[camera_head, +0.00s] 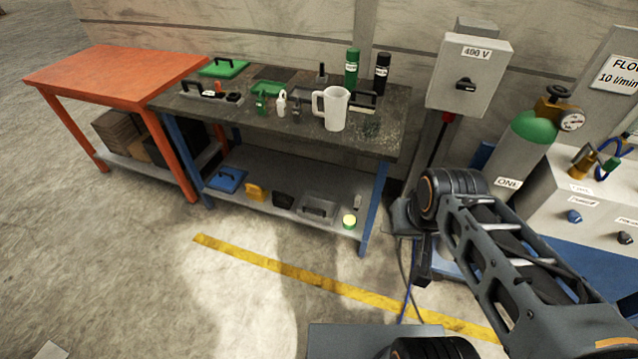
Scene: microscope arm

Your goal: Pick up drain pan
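Several shallow pan-like items with dark handles are in view, and I cannot tell for sure which is the drain pan. A green one (222,68) lies at the back left of the dark workbench top (388,134). On the bench's lower shelf (262,204) are a blue one (226,183) at the left and a grey one (327,203) towards the right. My gripper (424,277) hangs right of the bench, apart from all of these. Its fingers are dark and small, so whether it is open cannot be made out.
A white jug (333,110), a green bottle (351,68) and a black bottle (382,73) stand on the crowded bench. An orange table (115,72) adjoins at left. A gas cylinder (518,155) and electrical box (467,76) are at right. Floor in front is clear.

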